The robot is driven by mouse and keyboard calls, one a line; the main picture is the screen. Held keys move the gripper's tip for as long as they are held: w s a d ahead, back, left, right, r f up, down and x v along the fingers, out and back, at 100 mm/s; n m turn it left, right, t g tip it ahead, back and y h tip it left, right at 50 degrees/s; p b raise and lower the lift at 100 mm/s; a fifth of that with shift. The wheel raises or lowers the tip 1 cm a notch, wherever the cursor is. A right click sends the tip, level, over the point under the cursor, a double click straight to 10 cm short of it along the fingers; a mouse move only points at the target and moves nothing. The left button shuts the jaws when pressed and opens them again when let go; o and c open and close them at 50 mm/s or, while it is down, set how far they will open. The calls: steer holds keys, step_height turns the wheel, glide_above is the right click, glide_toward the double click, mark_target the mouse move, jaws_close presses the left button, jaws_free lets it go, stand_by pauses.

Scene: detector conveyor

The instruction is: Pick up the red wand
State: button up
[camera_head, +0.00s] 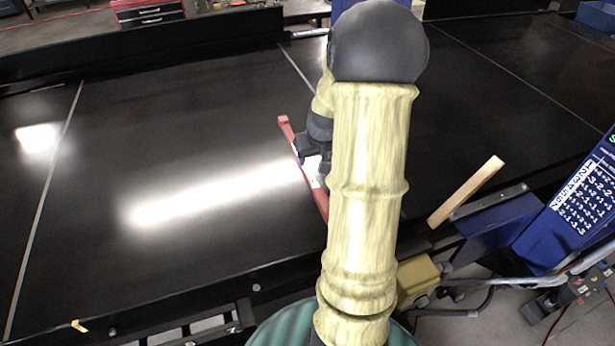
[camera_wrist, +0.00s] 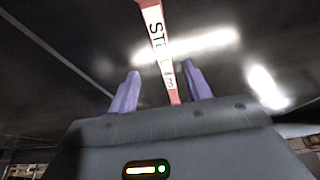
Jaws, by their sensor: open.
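The red wand (camera_head: 286,130) lies on the black conveyor belt, partly hidden behind my arm in the head view. It has a white label with dark letters. In the wrist view the wand (camera_wrist: 151,8) runs from the top edge down to between my fingers. My gripper (camera_wrist: 160,76) is open, with one purple finger on each side of the wand. I cannot tell whether either finger touches it. In the head view my gripper is mostly hidden by my arm, beside the wand's middle.
The black conveyor belt (camera_head: 120,120) is wide and mostly clear to the left, with bright reflections. A wooden bar (camera_head: 466,192) stands tilted at the right front edge. A blue panel with a printed chart (camera_head: 585,205) is at the right. A red toolbox (camera_head: 148,12) is behind the belt.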

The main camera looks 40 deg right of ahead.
mark_target(308, 170)
steer(key=shift+x, duration=1.05)
steer(key=shift+d, duration=0.1)
steer(key=shift+r, duration=0.1)
steer(key=b+x, duration=0.1)
steer(key=x, duration=0.1)
steer(key=b+x, duration=0.1)
steer(key=x, duration=0.1)
steer(key=shift+a+f+b, duration=0.3)
steer(key=shift+a+f, duration=0.05)
steer(key=shift+f, duration=0.05)
steer(key=shift+w+d+f, duration=0.1)
steer(key=shift+w+f, duration=0.05)
steer(key=shift+f, duration=0.15)
steer(key=shift+c, duration=0.4)
